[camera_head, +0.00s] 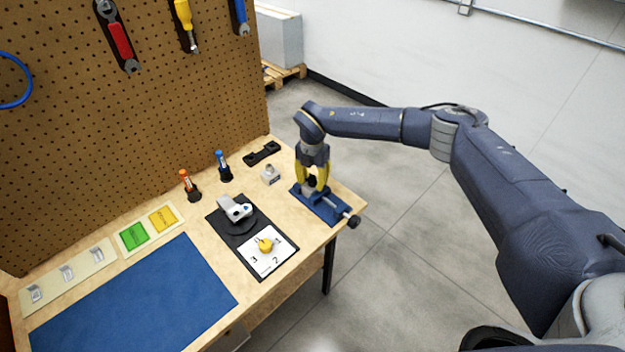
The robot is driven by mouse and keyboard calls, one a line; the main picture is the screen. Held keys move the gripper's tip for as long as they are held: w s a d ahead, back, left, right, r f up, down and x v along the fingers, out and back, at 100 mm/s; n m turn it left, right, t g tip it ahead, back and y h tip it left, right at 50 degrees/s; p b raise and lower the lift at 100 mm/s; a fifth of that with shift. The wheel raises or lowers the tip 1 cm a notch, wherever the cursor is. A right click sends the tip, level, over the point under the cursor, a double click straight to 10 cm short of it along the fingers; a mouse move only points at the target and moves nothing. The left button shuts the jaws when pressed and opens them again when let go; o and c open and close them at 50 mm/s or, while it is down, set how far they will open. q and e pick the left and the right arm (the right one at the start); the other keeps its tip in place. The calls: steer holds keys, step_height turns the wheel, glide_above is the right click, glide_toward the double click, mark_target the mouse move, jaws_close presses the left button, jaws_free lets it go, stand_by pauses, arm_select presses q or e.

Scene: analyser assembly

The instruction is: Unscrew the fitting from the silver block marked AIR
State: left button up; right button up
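My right gripper (312,187) points straight down over the blue vise (325,208) at the right end of the bench. Its two yellow fingers stand apart on either side of a small dark piece at the vise jaws. I cannot tell if they touch it. A grey part shows low between the jaws, mostly hidden by the fingers. A small silver block (270,176) with a round part on top stands on the bench left of the vise. No AIR marking can be read on either. My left gripper is out of view.
A black holder (262,153) lies behind the silver block. The blue mat (135,300) is clear.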

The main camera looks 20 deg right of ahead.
jaws_close()
steer(key=n, duration=0.4)
stand_by(0.5)
steer(key=shift+n, duration=2.1)
steer(key=n, duration=0.3)
steer(key=shift+r, duration=0.1)
